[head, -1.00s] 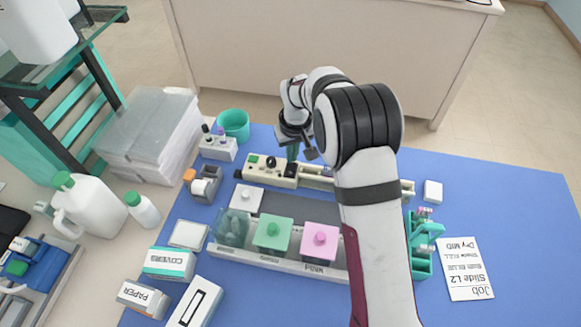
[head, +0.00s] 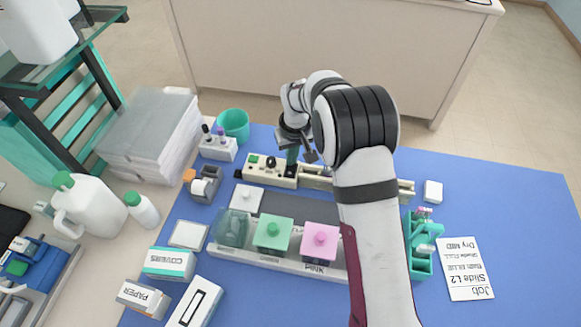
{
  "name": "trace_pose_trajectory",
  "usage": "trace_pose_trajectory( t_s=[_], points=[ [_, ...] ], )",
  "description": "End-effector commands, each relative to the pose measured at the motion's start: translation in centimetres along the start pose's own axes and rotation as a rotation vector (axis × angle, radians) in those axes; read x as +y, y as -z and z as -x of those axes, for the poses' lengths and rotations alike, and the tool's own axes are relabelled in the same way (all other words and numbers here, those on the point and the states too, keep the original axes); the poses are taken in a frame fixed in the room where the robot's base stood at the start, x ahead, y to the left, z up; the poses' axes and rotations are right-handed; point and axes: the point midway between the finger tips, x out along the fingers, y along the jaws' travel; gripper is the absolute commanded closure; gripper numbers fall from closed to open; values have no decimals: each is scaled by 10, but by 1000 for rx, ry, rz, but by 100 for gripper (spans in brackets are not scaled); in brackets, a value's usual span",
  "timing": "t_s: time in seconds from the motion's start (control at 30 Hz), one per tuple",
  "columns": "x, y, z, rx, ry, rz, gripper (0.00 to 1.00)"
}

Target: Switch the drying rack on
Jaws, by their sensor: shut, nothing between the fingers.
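The drying rack (head: 317,182) is a long cream unit near the back of the blue mat, partly hidden behind my arm. Its control end at the left carries a green button (head: 253,159) and a black knob (head: 271,163). My gripper (head: 291,166) points down over this control end, just right of the black knob. It is shut and empty. I cannot tell whether its tips touch the panel.
A staining tray (head: 275,264) with green-lidded and pink-lidded jars stands in front of the rack. A teal cup (head: 233,125) and a small bottle holder (head: 217,150) stand behind left. A job card (head: 465,268) lies right. The back right mat is mostly clear.

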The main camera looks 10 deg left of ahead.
Motion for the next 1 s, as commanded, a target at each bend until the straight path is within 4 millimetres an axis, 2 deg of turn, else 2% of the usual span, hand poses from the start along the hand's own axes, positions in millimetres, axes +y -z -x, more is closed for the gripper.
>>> trace_pose_trajectory(
  t_s=[0.5, 1.0],
  points=[
    [0, -1, -5, 0, 0, 0, 100],
    [0, 8, 50, 2, 0, 0, 100]
  ],
)
